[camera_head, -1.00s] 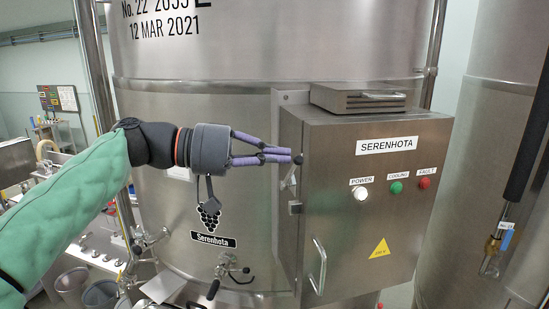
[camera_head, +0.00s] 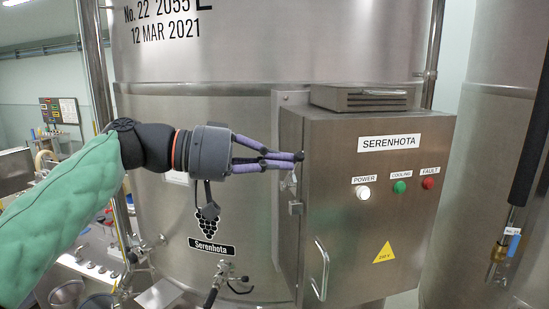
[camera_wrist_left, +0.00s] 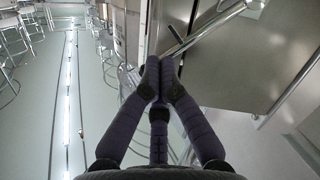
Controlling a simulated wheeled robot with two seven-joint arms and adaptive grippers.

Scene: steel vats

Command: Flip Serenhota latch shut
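The Serenhota cabinet (camera_head: 370,225) is a steel box with a closed-looking door and a "SERENHOTA" label. On its left side, small latch hardware (camera_head: 296,207) shows just below my left gripper. My left gripper (camera_head: 299,157) reaches in from the left, its purple fingers level and its tips at the cabinet's left front edge, above the latch hardware. In the left wrist view its fingertips (camera_wrist_left: 158,85) meet, with nothing visible between them. A metal bar (camera_wrist_left: 205,33) runs just beyond the tips there; contact is unclear. My right gripper is out of view.
A curved door handle (camera_head: 320,270) stands out below the latch hardware. The large steel vat (camera_head: 240,125) is behind the cabinet, with a valve (camera_head: 228,275) low on it. Another vat (camera_head: 490,150) stands at right. A flat steel box (camera_head: 360,97) sits on the cabinet.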

